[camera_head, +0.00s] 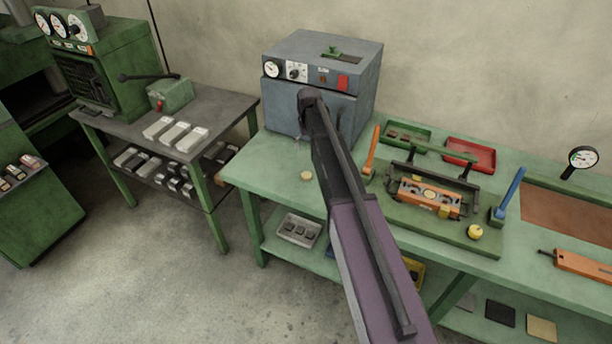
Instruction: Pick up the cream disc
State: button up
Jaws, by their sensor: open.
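The cream disc (306,176) is small and round. It lies flat on the green bench top (262,172), in front of the grey box and just left of my arm. My arm rises from the bottom of the view, passes right of the disc and ends in front of the grey box. I can make out no gripper fingers, and nothing is seen touching the disc.
The grey box (340,55) with dials stands behind the disc. Right of my arm are an orange device (428,196), a red tray (470,154) and a yellow ball (475,232). The bench is clear around the disc's left side.

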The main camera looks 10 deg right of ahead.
jog(key=shift+a+f, duration=0.1)
jog(key=shift+a, duration=0.15)
jog(key=b, duration=0.9)
send_over(307, 175)
notch_tip(307, 175, down, 8)
jog(key=shift+a+f, duration=0.1)
jog(key=shift+f, duration=0.15)
jog(key=shift+f, duration=0.15)
notch_tip(307, 175, down, 5)
jog(key=b, duration=0.5)
dwell(0.7)
jog(key=shift+s, duration=0.1)
jog(key=c, duration=1.1)
